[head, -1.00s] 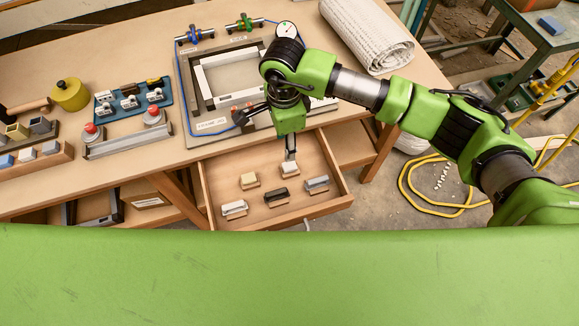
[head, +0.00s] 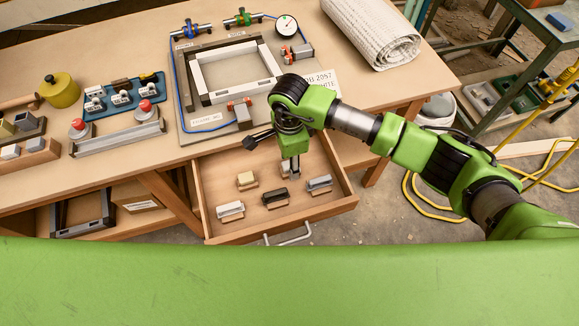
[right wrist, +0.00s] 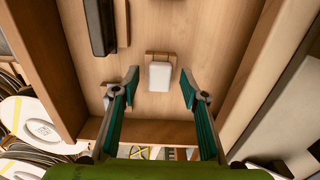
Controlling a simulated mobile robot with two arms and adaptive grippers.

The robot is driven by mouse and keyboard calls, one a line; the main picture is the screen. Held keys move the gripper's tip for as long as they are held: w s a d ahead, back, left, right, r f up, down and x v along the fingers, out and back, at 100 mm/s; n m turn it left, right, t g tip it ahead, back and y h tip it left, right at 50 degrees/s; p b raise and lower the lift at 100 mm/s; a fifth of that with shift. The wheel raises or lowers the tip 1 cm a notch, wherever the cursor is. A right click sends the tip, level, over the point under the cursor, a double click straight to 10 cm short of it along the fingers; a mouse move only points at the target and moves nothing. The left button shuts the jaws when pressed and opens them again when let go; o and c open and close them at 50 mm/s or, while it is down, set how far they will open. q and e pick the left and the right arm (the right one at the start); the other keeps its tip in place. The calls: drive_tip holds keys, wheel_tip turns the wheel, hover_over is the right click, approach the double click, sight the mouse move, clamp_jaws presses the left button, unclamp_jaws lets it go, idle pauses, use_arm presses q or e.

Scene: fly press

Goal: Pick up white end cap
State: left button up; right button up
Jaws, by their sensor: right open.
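The white end cap (right wrist: 159,76) sits on a small wooden block in the open drawer, just beyond and between my right fingertips in the right wrist view. In the head view the cap (head: 285,168) is mostly hidden behind my right gripper (head: 294,170), which points down into the drawer. My right gripper (right wrist: 159,88) is open, with its two teal-padded fingers apart on either side of the cap and nothing held. My left gripper is not in view.
The drawer (head: 335,206) also holds a cream cap (head: 246,180), a black cap (head: 275,197), a grey cap (head: 319,183) and a pale cap (head: 230,210). The drawer walls stand close around. A frame fixture (head: 190,98) lies on the bench above.

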drive_tip(key=c, duration=0.8)
drive_tip(key=shift+r, duration=0.1)
drive_tip(key=shift+c, duration=0.2)
